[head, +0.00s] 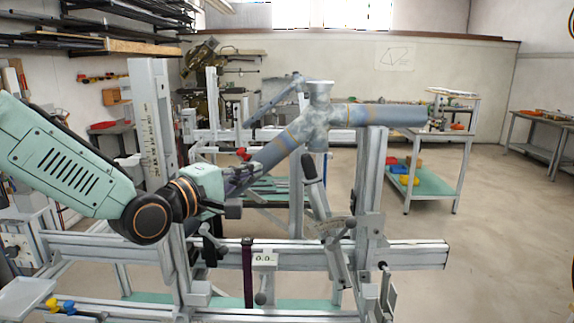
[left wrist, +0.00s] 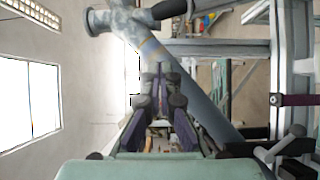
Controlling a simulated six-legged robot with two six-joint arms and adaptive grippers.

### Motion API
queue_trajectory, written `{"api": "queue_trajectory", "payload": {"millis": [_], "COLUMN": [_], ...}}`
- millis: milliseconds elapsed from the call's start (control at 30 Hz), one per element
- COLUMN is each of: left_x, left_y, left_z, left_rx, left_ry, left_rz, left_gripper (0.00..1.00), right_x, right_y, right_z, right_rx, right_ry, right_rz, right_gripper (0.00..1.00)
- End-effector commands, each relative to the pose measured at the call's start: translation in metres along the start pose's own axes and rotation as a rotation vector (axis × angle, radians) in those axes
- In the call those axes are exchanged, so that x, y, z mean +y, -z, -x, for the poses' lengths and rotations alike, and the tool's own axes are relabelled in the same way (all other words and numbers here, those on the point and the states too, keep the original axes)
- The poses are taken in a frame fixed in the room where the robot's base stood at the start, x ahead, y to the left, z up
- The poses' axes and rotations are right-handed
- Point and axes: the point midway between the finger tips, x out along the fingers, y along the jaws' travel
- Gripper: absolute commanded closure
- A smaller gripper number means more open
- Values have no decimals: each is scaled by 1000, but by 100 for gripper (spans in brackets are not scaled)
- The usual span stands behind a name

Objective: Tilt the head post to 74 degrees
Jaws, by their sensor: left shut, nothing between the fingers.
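A short leaning grey post (head: 316,197), which looks like the head post, stands on the jig's front rail with an arc-shaped plate (head: 337,229) at its foot. I cannot read its angle. A small display (head: 264,260) on the rail seems to show 0.0. My left gripper (head: 240,180) is shut and empty, left of the leaning post and beside the slanting blue-grey frame tube (head: 275,150). In the left wrist view, the gripper's fingers (left wrist: 160,82) lie together in front of the tube (left wrist: 205,105). My right gripper is out of view.
A tall post with a scale (head: 148,110) stands left, behind my arm. A thick upright (head: 372,185) stands right of the leaning post. Black-knobbed levers (head: 208,230) stick out along the rail (head: 418,255). A trolley (head: 437,165) stands behind; the right floor is clear.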

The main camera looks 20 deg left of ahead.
Motion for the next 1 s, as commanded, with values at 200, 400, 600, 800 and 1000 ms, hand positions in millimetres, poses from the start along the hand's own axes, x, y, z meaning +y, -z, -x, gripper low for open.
{"api": "queue_trajectory", "payload": {"millis": [200, 400, 600, 800, 1000], "left_x": [-1, -1, 0, 0, 0], "left_y": [0, -1, -13, -25, -29], "left_z": [-23, -48, -66, -78, -82], "left_rx": [-2, -2, -5, -3, -1], "left_ry": [3, 3, 2, 1, -1], "left_rz": [-6, -5, -5, -2, 0], "left_gripper": [100, 100, 100, 100, 100], "right_x": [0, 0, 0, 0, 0], "right_y": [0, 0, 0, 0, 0], "right_z": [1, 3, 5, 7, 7], "right_rx": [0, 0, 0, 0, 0], "right_ry": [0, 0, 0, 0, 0], "right_rz": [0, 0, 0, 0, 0], "right_gripper": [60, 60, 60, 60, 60]}}
